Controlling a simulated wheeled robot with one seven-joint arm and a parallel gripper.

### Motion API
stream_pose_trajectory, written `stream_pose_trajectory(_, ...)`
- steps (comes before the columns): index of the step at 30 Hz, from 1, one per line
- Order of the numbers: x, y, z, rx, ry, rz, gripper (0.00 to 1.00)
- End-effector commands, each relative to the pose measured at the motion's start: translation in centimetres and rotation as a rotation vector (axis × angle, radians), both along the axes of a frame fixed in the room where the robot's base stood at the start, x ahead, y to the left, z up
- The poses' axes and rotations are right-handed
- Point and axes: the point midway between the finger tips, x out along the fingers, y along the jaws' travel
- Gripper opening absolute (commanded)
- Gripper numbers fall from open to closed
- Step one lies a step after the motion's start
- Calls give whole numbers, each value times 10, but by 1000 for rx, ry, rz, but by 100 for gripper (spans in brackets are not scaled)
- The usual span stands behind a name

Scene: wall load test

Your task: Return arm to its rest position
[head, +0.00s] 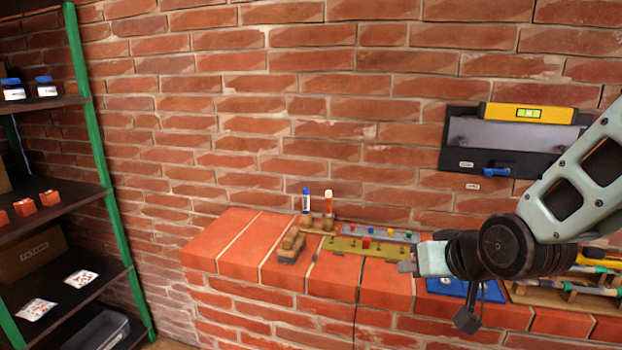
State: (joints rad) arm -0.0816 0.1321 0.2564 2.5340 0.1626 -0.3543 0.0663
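My arm reaches in from the right edge of the head view and bends down at a dark round joint. My gripper (407,267) is at its left end, pointing left, in front of the brick ledge (235,262). Its fingertips look small and dark, and I cannot tell whether they are open or shut. No held object shows at the fingertips. The arm hides part of the ledge and some things behind it.
On the ledge are an olive plate (345,246) with coloured pegs, a grey strip (362,232), wooden blocks (291,246) and two markers (328,203). A blue item (447,287) lies below the arm. A yellow level (528,112) tops a wall holder (463,160). Shelves (60,197) stand left.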

Motion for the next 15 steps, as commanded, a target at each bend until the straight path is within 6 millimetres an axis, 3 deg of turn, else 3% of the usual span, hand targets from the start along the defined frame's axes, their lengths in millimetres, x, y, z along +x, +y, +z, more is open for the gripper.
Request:
stream_pose_trajectory(1, -24, 20, -3, -27, 74, 77, 39)
stream_pose_trajectory(3, -59, 40, -10, -75, 186, 174, 39)
stream_pose_trajectory(6, -113, 58, -15, -159, 341, 306, 39)
stream_pose_trajectory(12, -199, 60, -15, -328, 577, 499, 39)
stream_pose_trajectory(15, -224, 55, -13, -384, 644, 550, 39)
